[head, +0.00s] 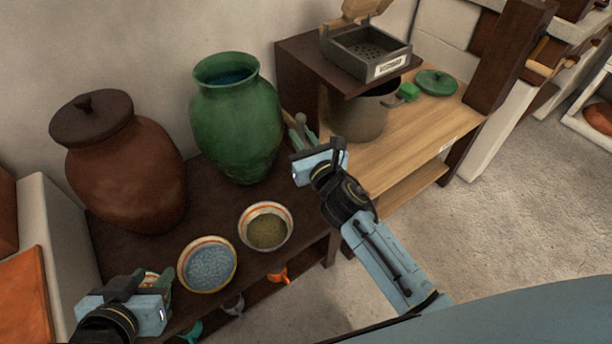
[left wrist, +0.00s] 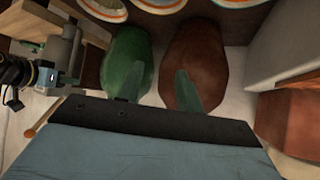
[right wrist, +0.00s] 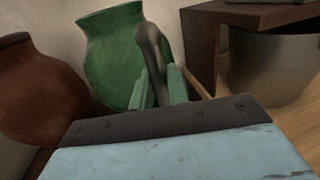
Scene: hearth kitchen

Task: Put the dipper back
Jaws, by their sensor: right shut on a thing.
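My right gripper (head: 301,138) is shut on the dipper (right wrist: 150,48), a dark grey piece rising between its fingers in the right wrist view. Only part of the dipper shows there, and in the head view it is mostly hidden by the gripper. The gripper is just right of the green jar (head: 236,125), which is open-mouthed with dark blue inside. The brown jar (head: 125,170) stands left of it with its lid (head: 90,118) on. My left gripper (head: 138,285) is open and empty at the lower left, beside the bowls; its fingers stand apart in the left wrist view (left wrist: 158,92).
Bowls with blue (head: 208,265) and olive (head: 265,228) contents sit on the dark bench's front. Coloured cups (head: 280,276) hang below the edge. A pot (head: 360,115), a grey box (head: 366,52) and a green lid (head: 436,82) are to the right. The floor at right is clear.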

